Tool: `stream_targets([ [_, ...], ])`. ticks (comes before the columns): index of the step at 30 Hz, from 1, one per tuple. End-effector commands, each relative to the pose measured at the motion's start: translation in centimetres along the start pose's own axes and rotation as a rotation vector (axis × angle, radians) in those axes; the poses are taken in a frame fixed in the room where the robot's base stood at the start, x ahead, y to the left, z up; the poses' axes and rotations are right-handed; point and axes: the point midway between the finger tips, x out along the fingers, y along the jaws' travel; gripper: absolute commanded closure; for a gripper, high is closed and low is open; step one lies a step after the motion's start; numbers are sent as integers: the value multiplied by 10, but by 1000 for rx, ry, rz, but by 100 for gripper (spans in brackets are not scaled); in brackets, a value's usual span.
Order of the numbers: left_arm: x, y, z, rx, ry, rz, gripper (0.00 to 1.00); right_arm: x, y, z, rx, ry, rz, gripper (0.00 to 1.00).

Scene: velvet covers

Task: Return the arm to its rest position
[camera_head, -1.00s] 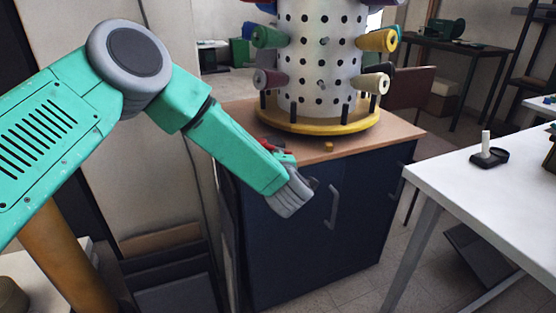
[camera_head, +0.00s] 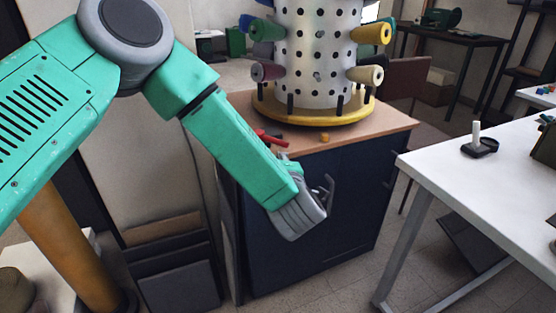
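My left arm comes in from the left, teal with grey joints. Its grey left gripper (camera_head: 308,212) hangs in front of the dark blue cabinet (camera_head: 350,190), below the wooden top's front edge. The fingers point down and to the right. I cannot make out a gap between them, and I see nothing held. My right arm and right gripper are not in view.
A white perforated spool tower (camera_head: 316,60) on a yellow base (camera_head: 310,119) stands on the cabinet. A red object (camera_head: 271,139) lies beside my forearm. A white table (camera_head: 480,195) bears a small black holder (camera_head: 480,148). Grey floor shows between.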

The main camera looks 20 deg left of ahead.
Motion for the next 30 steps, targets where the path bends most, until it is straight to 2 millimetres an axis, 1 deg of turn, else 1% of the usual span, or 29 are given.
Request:
stream_targets([
  [8, 0, 0, 0, 2, -1, -1, 100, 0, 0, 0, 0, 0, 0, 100],
  [11, -2, -13, 2, 50, -30, -12, 100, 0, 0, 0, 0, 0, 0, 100],
  [14, -10, -50, 7, 197, -132, -49, 100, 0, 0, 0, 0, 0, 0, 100],
  [17, -29, -114, 7, 438, -299, -116, 100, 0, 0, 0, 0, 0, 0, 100],
  [18, -41, -142, 4, 546, -378, -147, 100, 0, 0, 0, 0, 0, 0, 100],
  [20, -60, -183, -5, 703, -495, -197, 100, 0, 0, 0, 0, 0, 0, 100],
  [21, -75, -209, -14, 802, -572, -232, 100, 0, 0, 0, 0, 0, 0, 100],
  [23, -98, -245, -31, 944, -688, -283, 100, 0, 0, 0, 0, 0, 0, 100],
  [24, -114, -267, -45, 1033, -765, -318, 100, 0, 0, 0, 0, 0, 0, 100],
  [26, -140, -297, -69, 1157, -881, -372, 100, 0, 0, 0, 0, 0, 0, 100],
  [27, -157, -313, -85, 1231, -957, -407, 100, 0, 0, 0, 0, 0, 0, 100],
  [29, -181, -333, -110, 1327, -1060, -456, 100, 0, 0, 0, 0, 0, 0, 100],
  [30, -195, -343, -125, 1380, -1123, -486, 100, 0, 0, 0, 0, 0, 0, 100],
])
